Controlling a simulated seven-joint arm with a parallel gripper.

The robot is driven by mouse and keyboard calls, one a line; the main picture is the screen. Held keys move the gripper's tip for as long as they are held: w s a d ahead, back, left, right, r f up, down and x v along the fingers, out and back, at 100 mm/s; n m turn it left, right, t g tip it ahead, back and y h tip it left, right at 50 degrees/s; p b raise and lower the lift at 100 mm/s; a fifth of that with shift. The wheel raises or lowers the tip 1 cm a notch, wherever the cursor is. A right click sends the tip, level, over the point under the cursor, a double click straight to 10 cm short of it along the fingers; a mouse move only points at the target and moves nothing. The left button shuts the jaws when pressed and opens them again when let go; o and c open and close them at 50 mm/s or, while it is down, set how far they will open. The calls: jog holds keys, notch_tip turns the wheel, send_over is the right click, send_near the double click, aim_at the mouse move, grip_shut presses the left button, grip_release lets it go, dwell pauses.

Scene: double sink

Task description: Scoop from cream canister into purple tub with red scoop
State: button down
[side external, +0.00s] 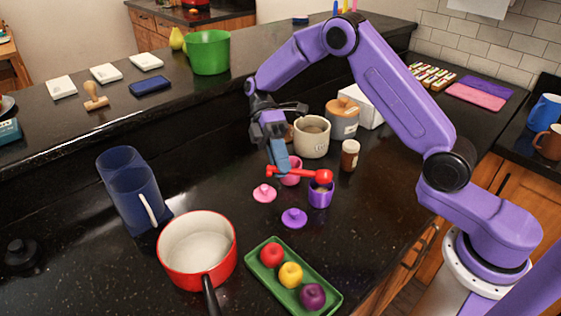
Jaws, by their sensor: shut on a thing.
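My gripper (277,166) is shut on the handle of a red scoop (301,174). The scoop lies about level, with its bowl to the right, just above or behind the rim of the purple tub (320,197) in this view. I cannot tell whether the bowl holds anything. The purple tub stands open, with some pale content showing at its mouth. Its purple lid (294,218) lies on the counter to the left. The cream canister (311,143) stands open behind the scoop, with brownish content visible inside.
A pink tub (291,178) is close beside my gripper, its pink lid (264,193) nearby. A brown jar (349,156) and grey canister (342,121) stand right of the cream canister. A red pot (170,262), green tray (262,272) with fruit and blue pitcher (133,195) stand in front and left.

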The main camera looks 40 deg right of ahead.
jog(key=shift+r, duration=2)
jog(key=w+d+r+m+t+y, duration=0.2)
jog(key=w+m+t+y, duration=0.15)
jog(key=m+t, duration=0.5)
jog(key=w+d+r+m+t+y, duration=0.2)
jog(key=w+m+t+y, duration=0.15)
jog(key=m+t, duration=0.45)
jog(key=s+d+f+m+t+h, duration=0.1)
jog(key=s+d+m+t+h, duration=0.3)
jog(key=d+m+t+h, duration=0.2)
jog(key=shift+s+d+f+m+h, duration=0.25)
jog(key=shift+d+m+h, duration=0.75)
jog(key=shift+d+m, duration=1.55)
jog(key=shift+s+a+r, duration=0.1)
jog(key=shift+a, duration=0.15)
